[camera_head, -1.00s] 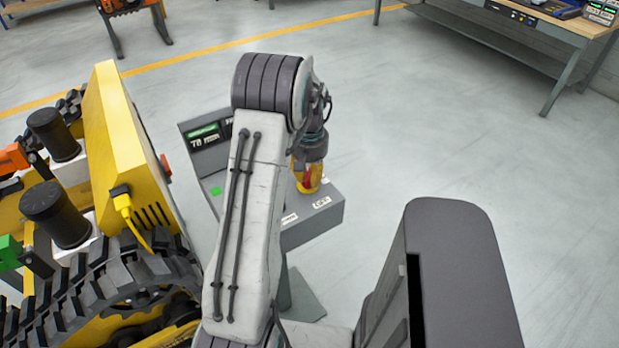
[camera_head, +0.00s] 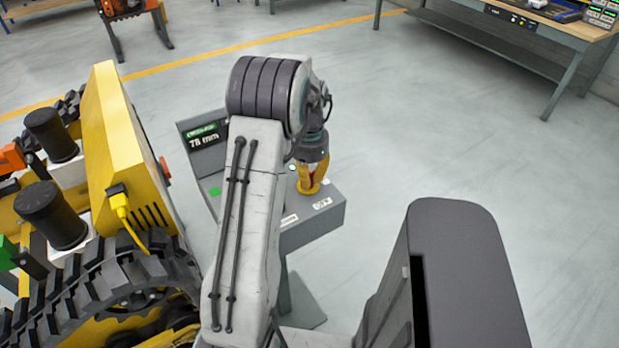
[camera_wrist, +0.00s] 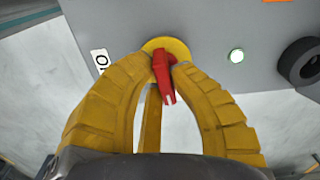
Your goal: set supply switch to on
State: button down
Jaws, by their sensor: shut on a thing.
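The supply switch is a red lever (camera_wrist: 164,76) on a round yellow plate (camera_wrist: 166,46), set in the grey panel of a control console (camera_head: 312,222). In the wrist view the yellow fingers of my gripper (camera_wrist: 162,68) are shut on the red lever near the plate. The lever's free end points down and slightly right in that view. In the head view my gripper (camera_head: 309,184) reaches down to the right part of the console, with a little red showing between its yellow fingers. An "OFF" label (camera_head: 323,203) lies beside it. A partly seen label (camera_wrist: 100,61) is left of the plate.
The console's display (camera_head: 205,135) reads "78 mm". A lit white-green button (camera_wrist: 236,56) and a dark knob (camera_wrist: 300,62) are right of the lever in the wrist view. A yellow tracked carrier (camera_head: 130,150) stands close left. Open floor (camera_head: 430,120) lies to the right.

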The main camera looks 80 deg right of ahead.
jog(key=shift+m, duration=0.6)
jog(key=c, duration=1.1)
grip_release()
jog(key=shift+r, duration=6)
